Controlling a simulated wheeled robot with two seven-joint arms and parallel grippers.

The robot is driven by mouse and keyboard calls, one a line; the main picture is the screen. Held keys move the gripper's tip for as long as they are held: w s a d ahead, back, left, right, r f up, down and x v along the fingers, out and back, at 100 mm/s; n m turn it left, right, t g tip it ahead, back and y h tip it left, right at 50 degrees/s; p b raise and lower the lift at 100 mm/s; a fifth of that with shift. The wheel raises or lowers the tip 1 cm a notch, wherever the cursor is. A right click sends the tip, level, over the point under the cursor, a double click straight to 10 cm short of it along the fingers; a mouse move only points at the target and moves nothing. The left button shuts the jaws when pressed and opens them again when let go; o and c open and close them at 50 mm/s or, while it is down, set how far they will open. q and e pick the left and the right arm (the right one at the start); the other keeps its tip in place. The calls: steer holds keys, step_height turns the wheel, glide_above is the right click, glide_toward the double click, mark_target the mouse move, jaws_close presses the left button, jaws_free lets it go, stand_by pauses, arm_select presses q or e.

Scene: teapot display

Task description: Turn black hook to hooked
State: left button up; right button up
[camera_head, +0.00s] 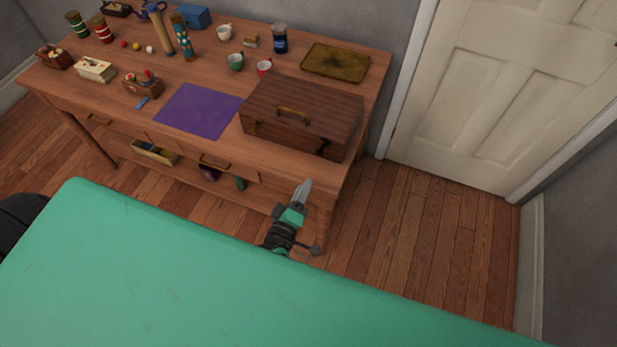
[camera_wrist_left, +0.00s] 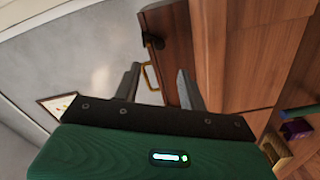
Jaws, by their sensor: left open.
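A brown wooden case (camera_head: 335,108) with a brass handle (camera_head: 293,113) stands on the right part of the wooden table. A black hook (camera_head: 323,146) is at the right of its front face, and it shows in the left wrist view (camera_wrist_left: 152,41) beyond the fingers. Its exact angle is too small to tell. My left gripper (camera_head: 303,188) is open and empty, below and in front of the case near the table's front edge. In the left wrist view its fingers (camera_wrist_left: 160,85) frame the handle, with nothing between them. My right gripper is not in view.
A purple mat (camera_head: 199,110) lies left of the case. Cups, jars and a dark tray (camera_head: 335,62) stand behind. A drawer and a shelf with small items (camera_head: 155,153) are below the tabletop. A door (camera_head: 465,90) is at the right, with clear floor.

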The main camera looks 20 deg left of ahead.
arm_select(q)
steer(key=shift+s, duration=1.1)
steer(key=s+f+m+g+h, duration=0.1)
steer(key=s+f+m+g, duration=0.25)
steer(key=f, duration=0.65)
steer(key=s+f+m+g, duration=0.2)
steer(key=s+f+m, duration=0.15)
steer(key=f, duration=0.65)
steer(key=s+f+m+g+h, duration=0.1)
steer(key=s+f+m+g, duration=0.3)
steer(key=f, duration=0.7)
steer(key=s+a+f+m+g+y, duration=0.1)
steer(key=s+a+f, duration=0.4)
steer(key=s, duration=0.7)
steer(key=s+a+f+m+g+y, duration=0.1)
steer(key=s+a+f+m+g, duration=0.2)
steer(key=s+f+g, duration=0.3)
steer(key=s+a+f, duration=0.1)
steer(key=s+f, duration=0.3)
steer(key=s, duration=0.2)
steer(key=shift+a+f+y, duration=0.2)
steer(key=shift+a+y, duration=0.1)
steer(key=shift+a, duration=0.05)
steer(key=shift+g, duration=0.25)
